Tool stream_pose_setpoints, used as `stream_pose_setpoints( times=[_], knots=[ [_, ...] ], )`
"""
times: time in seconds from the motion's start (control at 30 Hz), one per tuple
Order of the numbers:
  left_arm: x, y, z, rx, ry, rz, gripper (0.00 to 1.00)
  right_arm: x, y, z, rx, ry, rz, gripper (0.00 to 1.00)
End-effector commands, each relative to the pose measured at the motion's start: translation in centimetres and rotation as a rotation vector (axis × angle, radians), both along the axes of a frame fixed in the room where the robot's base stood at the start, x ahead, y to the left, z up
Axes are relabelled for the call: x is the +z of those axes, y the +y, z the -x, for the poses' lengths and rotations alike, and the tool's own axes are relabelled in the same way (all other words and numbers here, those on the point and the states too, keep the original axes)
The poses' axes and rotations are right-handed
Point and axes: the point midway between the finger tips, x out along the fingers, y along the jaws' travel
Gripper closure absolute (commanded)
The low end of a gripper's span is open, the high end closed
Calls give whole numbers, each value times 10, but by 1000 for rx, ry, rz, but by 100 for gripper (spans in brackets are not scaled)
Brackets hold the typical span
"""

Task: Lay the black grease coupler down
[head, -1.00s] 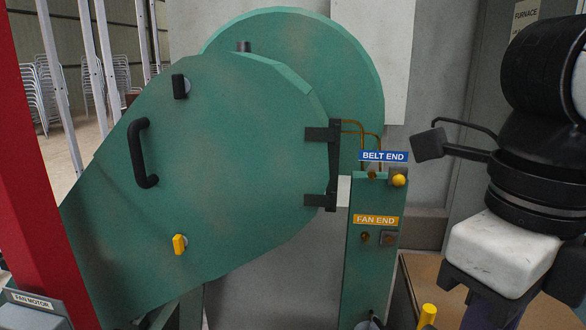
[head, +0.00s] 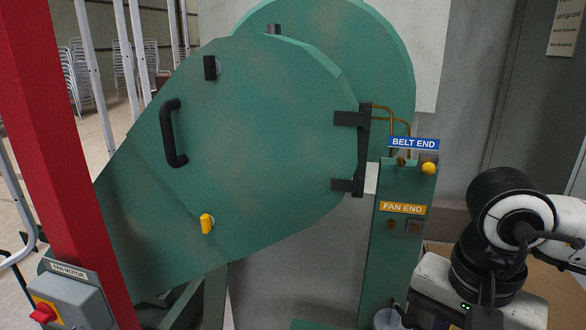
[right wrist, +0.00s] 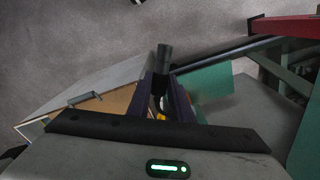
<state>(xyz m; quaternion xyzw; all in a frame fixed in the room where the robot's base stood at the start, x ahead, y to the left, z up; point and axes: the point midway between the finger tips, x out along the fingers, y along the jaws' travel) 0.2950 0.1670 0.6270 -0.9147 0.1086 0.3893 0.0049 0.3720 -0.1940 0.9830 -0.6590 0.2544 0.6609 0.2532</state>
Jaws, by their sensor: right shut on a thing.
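In the right wrist view, my right gripper (right wrist: 161,84) is shut on a dark cylindrical piece, the black grease coupler (right wrist: 164,56). It sticks up beyond the two dark fingers, and its lower part is hidden between them. In the head view, my right arm comes in at the lower right with the white gripper body low in the picture. The fingers and the coupler cannot be made out there. My left gripper is not in view.
A tan surface (head: 525,281) lies behind my right arm; it also shows in the wrist view (right wrist: 112,104). The green post (head: 395,255) with BELT END and FAN END labels stands beside the green fan housing (head: 270,150). A red post (head: 60,150) and fan motor switch box (head: 75,300) are at left.

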Motion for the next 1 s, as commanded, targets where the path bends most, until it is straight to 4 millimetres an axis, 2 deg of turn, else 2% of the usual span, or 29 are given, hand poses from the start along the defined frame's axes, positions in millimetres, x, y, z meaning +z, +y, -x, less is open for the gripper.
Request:
stream_pose_setpoints(
  times=[0.2, 0.4, 0.6, 1.0],
  knots=[
    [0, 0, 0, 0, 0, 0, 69, -31, -6, -5, 402, 3, -1, 100],
    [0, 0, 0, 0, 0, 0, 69, -48, -10, -8, 647, 0, -1, 100],
    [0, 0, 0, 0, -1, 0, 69, -54, -10, -8, 733, 0, -2, 100],
    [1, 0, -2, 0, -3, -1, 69, -53, -11, -9, 735, -3, 2, 100]
  ],
)
